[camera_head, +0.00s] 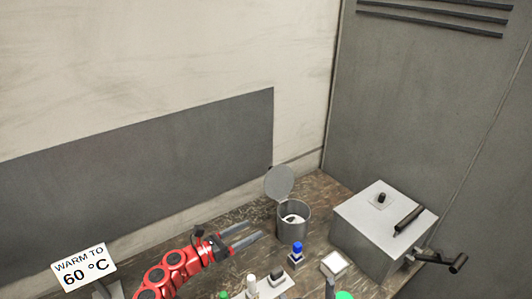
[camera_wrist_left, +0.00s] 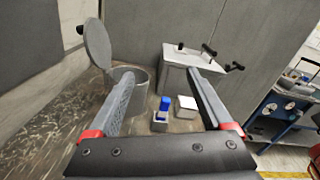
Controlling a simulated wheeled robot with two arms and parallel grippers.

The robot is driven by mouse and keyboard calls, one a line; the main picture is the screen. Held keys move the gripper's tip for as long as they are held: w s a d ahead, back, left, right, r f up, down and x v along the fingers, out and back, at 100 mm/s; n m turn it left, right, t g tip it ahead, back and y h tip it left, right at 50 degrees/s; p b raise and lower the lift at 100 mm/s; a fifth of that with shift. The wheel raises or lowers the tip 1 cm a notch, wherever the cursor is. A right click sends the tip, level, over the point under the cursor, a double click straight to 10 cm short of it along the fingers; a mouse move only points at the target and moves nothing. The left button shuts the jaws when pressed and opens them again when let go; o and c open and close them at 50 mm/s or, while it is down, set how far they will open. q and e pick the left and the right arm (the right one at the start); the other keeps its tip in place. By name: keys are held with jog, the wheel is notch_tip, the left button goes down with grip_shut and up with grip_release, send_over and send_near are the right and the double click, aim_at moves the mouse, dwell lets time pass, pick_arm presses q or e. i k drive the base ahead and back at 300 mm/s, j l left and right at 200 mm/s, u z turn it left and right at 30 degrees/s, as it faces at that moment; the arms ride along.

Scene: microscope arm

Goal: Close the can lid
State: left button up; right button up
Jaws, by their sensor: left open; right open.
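The metal can (camera_head: 294,222) stands on the wooden bench, with something small and dark on pale contents inside. Its round grey lid (camera_head: 279,182) stands raised and open at the can's back left rim. In the left wrist view the can (camera_wrist_left: 137,78) and its lid (camera_wrist_left: 97,43) show ahead, partly behind the left finger. My left gripper (camera_head: 252,236) is open and empty, in front and to the left of the can, with its fingers pointing toward it and apart from the lid. I cannot make out my right gripper in either view.
A grey box (camera_head: 375,235) with black handles and a side crank stands right of the can. A "WARM TO 60 °C" sign (camera_head: 84,267) is at lower left. Wall and cabinet close off the back.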

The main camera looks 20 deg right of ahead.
aim_at(278, 182)
jog(key=i+l, duration=0.15)
jog(key=i, duration=0.25)
jog(key=i+l, duration=0.1)
jog(key=i, duration=0.3)
jog(key=i+l, duration=0.1)
jog(key=l, duration=0.2)
jog(key=i+l+z, duration=0.1)
jog(key=l, duration=0.2)
